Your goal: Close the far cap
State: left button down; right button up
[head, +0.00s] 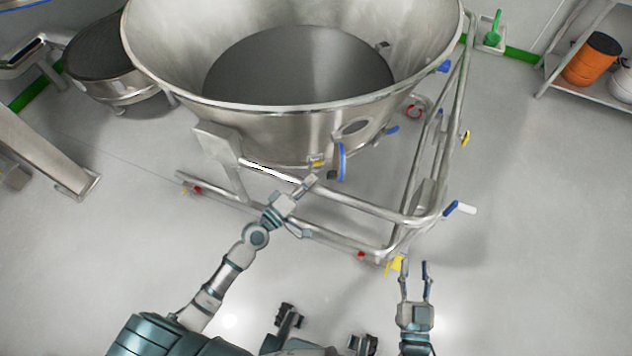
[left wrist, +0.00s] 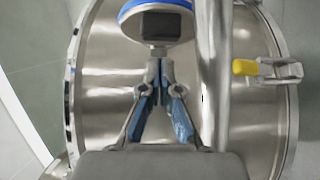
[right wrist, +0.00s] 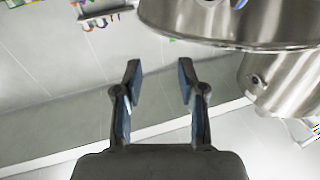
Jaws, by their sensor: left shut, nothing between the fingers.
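A round cap (head: 341,161) with a blue rim stands swung out from the bowl wall, just below an oval port (head: 353,127) in the steel bowl. A blue-rimmed disc with a short stem (left wrist: 157,22), apparently the same cap, shows at the top of the left wrist view. My left gripper (head: 312,180) is by the frame rail, left of and below the cap; its fingers (left wrist: 160,67) are shut and empty near the stem. Whether they touch it I cannot tell. My right gripper (head: 415,267) is open and empty, low at the right, away from the cap.
The steel bowl (head: 220,120) sits in a tubular frame (head: 345,205) whose rail runs beside my left gripper. A yellow-handled latch (left wrist: 245,67) is at the right of the left wrist view. Shelving with an orange drum (head: 590,62) stands far right. The right floor is clear.

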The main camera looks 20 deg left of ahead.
aim_at(327, 175)
pick_arm(q)
jog(key=shift+w+d, duration=0.35)
jog(key=shift+d, duration=0.55)
jog(key=shift+w+d+f, duration=0.1)
jog(key=shift+d, duration=0.05)
jog(key=shift+f, duration=0.1)
pick_arm(e)
jog(key=shift+a+f+g, duration=0.15)
jog(key=shift+f+g, duration=0.35)
jog(key=shift+f, duration=0.15)
